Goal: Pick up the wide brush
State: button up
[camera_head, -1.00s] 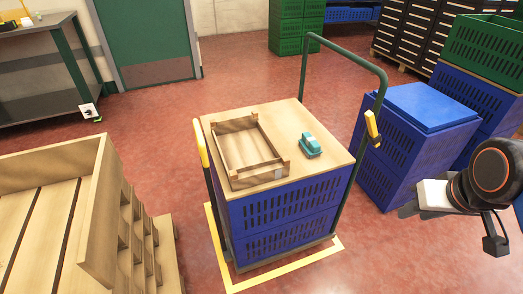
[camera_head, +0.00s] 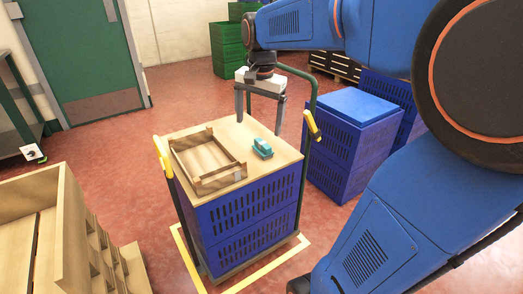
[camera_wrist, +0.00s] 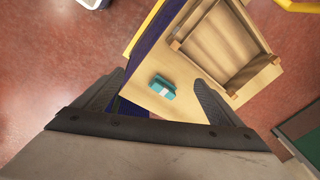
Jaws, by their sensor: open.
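The brush (camera_head: 262,148) is a small teal block with a paler top. It lies on the wooden board (camera_head: 285,156) on top of the cart, to the right of a shallow wooden tray. In the wrist view the brush (camera_wrist: 162,87) shows beyond my fingers and between their lines, apart from both. My gripper (camera_head: 259,118) is open and empty, pointing down above the board, higher than the brush. Its two fingers also show in the wrist view (camera_wrist: 152,90), spread wide.
The wooden tray (camera_head: 241,172) lies on the board beside the brush. The cart has a green handle (camera_head: 309,105) at its right and yellow grips. Blue crates (camera_head: 340,165) stand to the right, and a wooden crate (camera_head: 70,230) at the front left. Red floor lies between them.

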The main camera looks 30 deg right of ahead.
aim_at(263, 143)
jog(key=w+d+m+g, duration=0.2)
jog(key=w+d+m, duration=0.4)
jog(key=w+d, duration=0.3)
jog(key=f, duration=0.6)
jog(key=w+f, duration=0.1)
jog(key=f, duration=0.5)
jog(key=a+f, duration=0.1)
jog(key=f, duration=0.4)
jog(key=shift+w+f, duration=0.15)
jog(key=shift+f, duration=0.25)
jog(key=c, duration=1.2)
